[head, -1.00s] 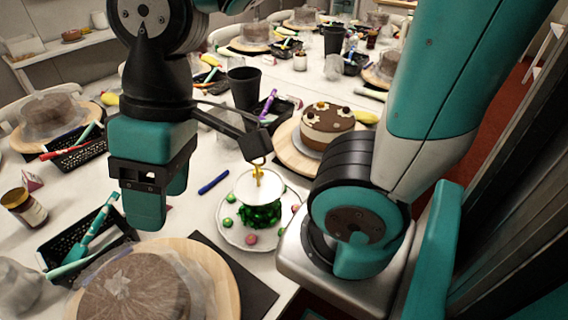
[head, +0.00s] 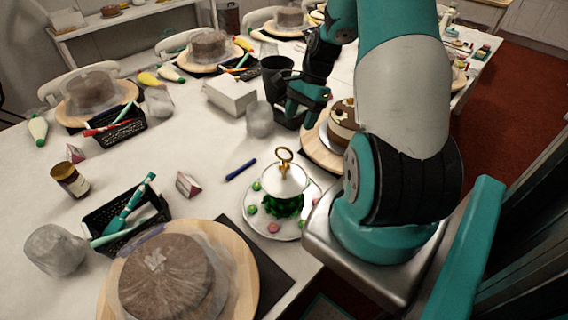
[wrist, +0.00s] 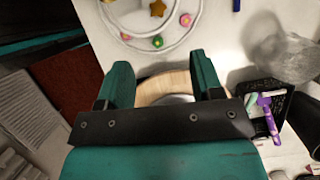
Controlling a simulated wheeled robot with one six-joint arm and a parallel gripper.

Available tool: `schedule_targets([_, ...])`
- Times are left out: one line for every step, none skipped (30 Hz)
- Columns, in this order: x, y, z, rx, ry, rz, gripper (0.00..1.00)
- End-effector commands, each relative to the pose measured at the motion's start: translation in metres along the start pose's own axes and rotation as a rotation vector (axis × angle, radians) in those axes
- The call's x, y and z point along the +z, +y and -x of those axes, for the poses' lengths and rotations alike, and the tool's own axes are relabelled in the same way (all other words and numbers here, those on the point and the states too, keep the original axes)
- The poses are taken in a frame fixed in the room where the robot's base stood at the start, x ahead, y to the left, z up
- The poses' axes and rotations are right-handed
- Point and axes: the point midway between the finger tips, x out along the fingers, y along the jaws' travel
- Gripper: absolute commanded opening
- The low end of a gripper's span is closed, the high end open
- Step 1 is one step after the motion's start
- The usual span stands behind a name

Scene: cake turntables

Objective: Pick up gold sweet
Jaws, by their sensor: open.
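A gold star-shaped piece (wrist: 157,8) shows at the top edge of the wrist view, above the tiered stand; I cannot tell whether it is the gold sweet or part of the stand's handle. The white two-tier stand (head: 285,181) has a gold ring handle on top, and green and pink sweets lie on its lower plate. In the head view, my gripper (head: 306,94) is beyond the stand, near the decorated cake (head: 342,115). In the wrist view, my gripper (wrist: 161,76) has its fingers apart, nothing held between them, with a wooden board (wrist: 166,84) below. The stand lies ahead of the fingertips.
A black cup (head: 277,77), white box (head: 231,95) and crumpled clear wrap (head: 260,119) stand near my gripper. A blue pen (head: 241,169) lies left of the stand. A wrapped cake (head: 166,276) and black basket (head: 124,217) are at front left. The table's middle left is mostly clear.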

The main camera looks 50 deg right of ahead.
Motion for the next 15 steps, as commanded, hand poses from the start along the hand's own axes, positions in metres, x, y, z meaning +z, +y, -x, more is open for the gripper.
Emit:
schedule_targets([0.002,0.002,-0.011,0.007,-0.005,0.000,0.60])
schedule_targets([0.002,0.001,-0.018,0.007,-0.004,0.001,0.60])
schedule_targets([0.002,0.001,-0.027,0.007,-0.005,0.002,0.60])
schedule_targets([0.003,0.001,-0.034,0.007,-0.005,0.002,0.60])
schedule_targets([0.003,0.001,-0.041,0.006,-0.004,0.003,0.60])
schedule_targets([0.003,0.001,-0.049,0.006,-0.004,0.003,0.60])
schedule_targets([0.003,0.001,-0.055,0.006,-0.004,0.002,0.60])
schedule_targets([0.003,0.001,-0.060,0.005,-0.003,0.003,0.60])
schedule_targets([0.002,0.001,-0.067,0.005,-0.002,0.003,0.60])
schedule_targets([0.002,0.001,-0.071,0.005,-0.002,0.004,0.60])
schedule_targets([0.002,0.001,-0.075,0.004,-0.002,0.004,0.60])
schedule_targets([0.002,0.001,-0.078,0.003,0.000,0.004,0.60])
schedule_targets([0.002,0.001,-0.081,0.003,0.000,0.004,0.60])
schedule_targets([0.001,0.001,-0.082,0.003,0.000,0.004,0.60])
schedule_targets([0.001,0.001,-0.084,0.002,0.000,0.004,0.60])
